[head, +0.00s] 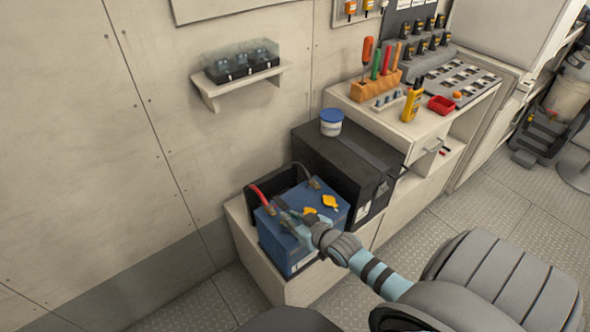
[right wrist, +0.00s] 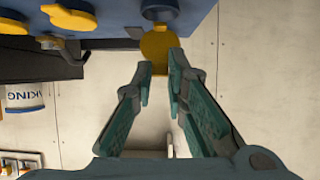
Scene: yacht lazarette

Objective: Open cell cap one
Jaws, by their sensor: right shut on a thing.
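The blue battery (head: 275,250) stands on a low cabinet at the wall. Two yellow cell caps show on its top in the head view, one (head: 330,202) with a wing shape and one (head: 311,210) near my gripper. My right gripper (head: 290,216) is over the battery's left part and hides what is under it there. In the right wrist view, its fingertips (right wrist: 161,72) are shut on the edge of a round yellow cap (right wrist: 158,44) beside the blue battery face (right wrist: 112,22). Two more yellow caps (right wrist: 70,17) lie to the left. My left gripper is not in view.
A red cable (head: 259,194) runs to the battery. A black box (head: 340,165) with a white tub (head: 331,122) on it stands right behind. A bench with tools in a wooden block (head: 376,86) is further right. A wall shelf (head: 240,86) holds a clear-covered case.

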